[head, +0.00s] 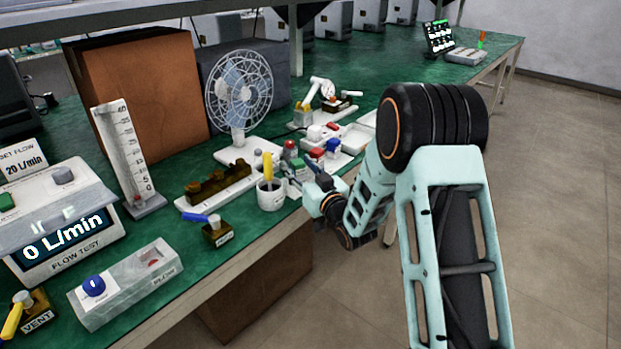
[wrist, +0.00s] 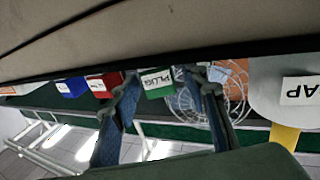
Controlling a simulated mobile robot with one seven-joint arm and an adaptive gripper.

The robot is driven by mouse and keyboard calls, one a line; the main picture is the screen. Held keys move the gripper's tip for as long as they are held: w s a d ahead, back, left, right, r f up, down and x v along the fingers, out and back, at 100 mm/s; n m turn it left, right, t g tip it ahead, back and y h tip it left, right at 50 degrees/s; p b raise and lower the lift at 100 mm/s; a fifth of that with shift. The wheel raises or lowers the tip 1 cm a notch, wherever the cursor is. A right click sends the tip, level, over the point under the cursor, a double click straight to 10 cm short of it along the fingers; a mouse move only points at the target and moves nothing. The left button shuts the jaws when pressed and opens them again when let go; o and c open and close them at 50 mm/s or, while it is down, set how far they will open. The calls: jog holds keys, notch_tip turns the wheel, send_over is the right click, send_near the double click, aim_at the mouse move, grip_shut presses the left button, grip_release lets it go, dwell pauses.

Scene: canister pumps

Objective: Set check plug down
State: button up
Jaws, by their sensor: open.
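The check plug, a green block with a white label reading PLUG (wrist: 157,84), shows between my fingertips in the wrist view, which is upside down. In the head view a small green block (head: 299,164) shows just beyond my gripper (head: 305,178), near the bench's front edge. My gripper (wrist: 167,84) is open, with one finger on each side of the plug. Whether the fingers touch it I cannot tell. The plug's underside and what it rests on are hidden.
Red (wrist: 103,84) and blue (wrist: 72,87) labelled blocks stand beside the plug. A white cup (head: 271,197) with a yellow-handled item stands close to my gripper. A fan (head: 238,92) stands behind. The green bench (head: 175,150) is crowded here.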

jog(key=v, duration=1.1)
jog(key=shift+p, duration=0.3)
jog(key=shift+s+d, duration=0.1)
jog(key=shift+s, duration=0.05)
